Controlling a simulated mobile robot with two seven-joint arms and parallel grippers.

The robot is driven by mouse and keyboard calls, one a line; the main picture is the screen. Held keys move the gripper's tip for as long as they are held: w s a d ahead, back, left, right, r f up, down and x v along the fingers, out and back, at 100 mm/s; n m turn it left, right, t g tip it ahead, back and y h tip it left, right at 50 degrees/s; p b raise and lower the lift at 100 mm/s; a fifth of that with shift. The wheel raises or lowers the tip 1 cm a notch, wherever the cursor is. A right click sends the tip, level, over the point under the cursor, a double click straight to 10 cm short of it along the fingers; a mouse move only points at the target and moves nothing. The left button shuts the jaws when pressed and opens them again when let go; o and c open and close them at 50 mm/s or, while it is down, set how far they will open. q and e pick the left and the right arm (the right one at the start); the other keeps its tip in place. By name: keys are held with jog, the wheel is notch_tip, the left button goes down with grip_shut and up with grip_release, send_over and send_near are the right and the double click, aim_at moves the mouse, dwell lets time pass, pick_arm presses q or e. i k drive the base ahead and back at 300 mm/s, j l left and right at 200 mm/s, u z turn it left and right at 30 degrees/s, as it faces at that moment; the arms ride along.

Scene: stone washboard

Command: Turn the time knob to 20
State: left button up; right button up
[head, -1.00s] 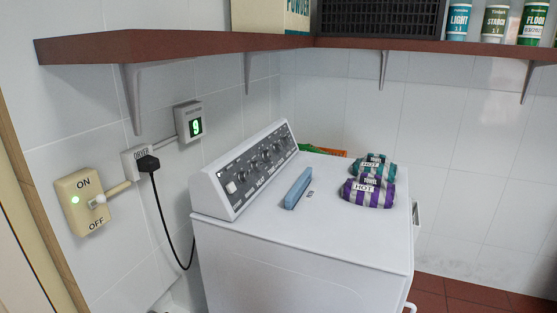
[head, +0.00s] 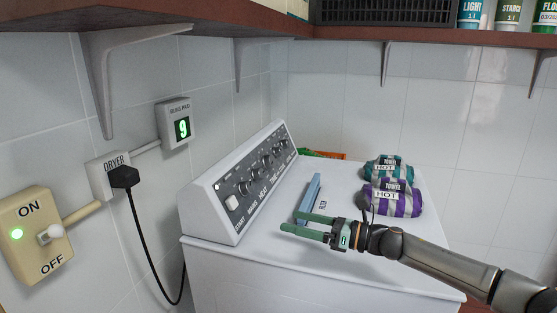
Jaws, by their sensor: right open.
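The white dryer (head: 320,275) stands against the left wall. My right gripper (head: 293,222) comes in from the right over the dryer top. Its two green fingers are apart and empty, pointing left toward the panel's near end, with a gap to the panel. My left gripper is not in view.
A blue bar-shaped object (head: 308,198) lies on the dryer top just behind my fingers. Two rolled towels, purple (head: 395,203) and teal (head: 385,170), sit at the right. The wall shelf (head: 350,40) overhangs. A black cord (head: 148,255) hangs from the dryer plug at left.

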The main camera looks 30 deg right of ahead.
aim_at(269, 161)
jog(key=i+l, duration=0.85)
